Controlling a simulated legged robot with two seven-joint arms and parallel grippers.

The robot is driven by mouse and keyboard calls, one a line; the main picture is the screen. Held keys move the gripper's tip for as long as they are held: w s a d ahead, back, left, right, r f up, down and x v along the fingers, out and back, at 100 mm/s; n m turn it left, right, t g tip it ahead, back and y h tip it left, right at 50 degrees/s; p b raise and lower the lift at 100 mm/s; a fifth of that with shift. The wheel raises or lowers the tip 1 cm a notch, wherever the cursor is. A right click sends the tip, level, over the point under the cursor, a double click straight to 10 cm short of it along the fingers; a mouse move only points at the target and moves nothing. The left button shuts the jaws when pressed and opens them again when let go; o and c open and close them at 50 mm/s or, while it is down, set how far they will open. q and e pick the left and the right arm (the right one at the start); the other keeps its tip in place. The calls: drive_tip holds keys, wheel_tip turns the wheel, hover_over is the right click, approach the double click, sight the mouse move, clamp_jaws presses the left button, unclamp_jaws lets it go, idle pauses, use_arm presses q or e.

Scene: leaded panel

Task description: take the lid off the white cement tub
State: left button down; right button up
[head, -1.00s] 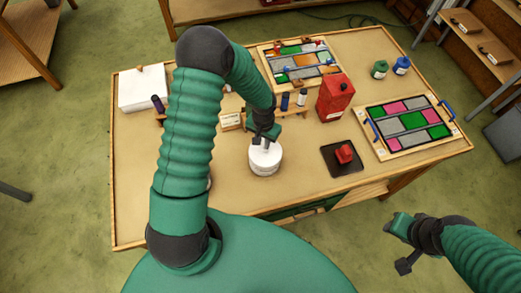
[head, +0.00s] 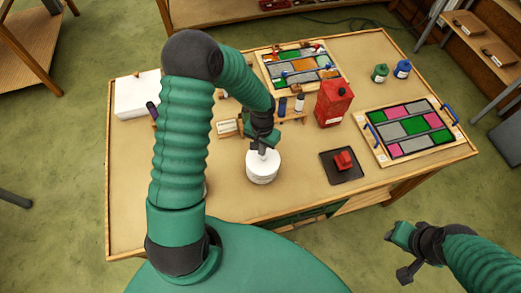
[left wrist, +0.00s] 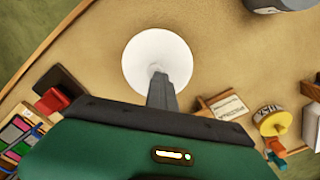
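The white cement tub (head: 262,169) stands upright on the workbench near its front edge. Its round white lid has a small knob on top, and in the left wrist view the lid (left wrist: 145,55) shows from above. My left gripper (head: 262,148) points down directly over the lid, its tips at the knob. In the left wrist view a grey finger (left wrist: 161,92) reaches to the knob; whether the fingers are closed on it cannot be seen. The lid appears seated on the tub. My right gripper (head: 399,257) is empty, fingers apart, off the bench's front right.
A black tray (head: 342,170) with a red block lies right of the tub, and a red can (head: 333,102) stands behind it. A leaded panel (head: 412,128) lies at the right. A small label card (head: 228,128) stands left of the gripper.

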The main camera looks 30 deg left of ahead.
use_arm(q)
drive_tip(key=shift+s+d+r+b, duration=0.1)
drive_tip(key=shift+s+d+b, duration=0.25)
drive_tip(key=shift+d, duration=0.2)
drive_tip(key=shift+s+d+r+b, duration=0.1)
drive_tip(key=shift+s+d+b, duration=0.2)
drive_tip(key=shift+d, duration=0.2)
drive_tip(key=s+d+r+b, duration=0.2)
drive_tip(key=s+d+b, duration=0.1)
drive_tip(key=s+d, duration=0.4)
drive_tip(key=d, duration=0.3)
drive_tip(key=shift+s+d+b, duration=0.3)
drive_tip(key=c, duration=1.8)
unclamp_jaws()
drive_tip(key=shift+d+r, duration=0.1)
drive_tip(key=shift+r, duration=0.05)
drive_tip(key=o, duration=0.7)
drive_tip(key=shift+d, duration=0.35)
drive_tip(key=shift+o, duration=1.3)
drive_tip(key=o, duration=0.4)
drive_tip(key=shift+a, duration=0.3)
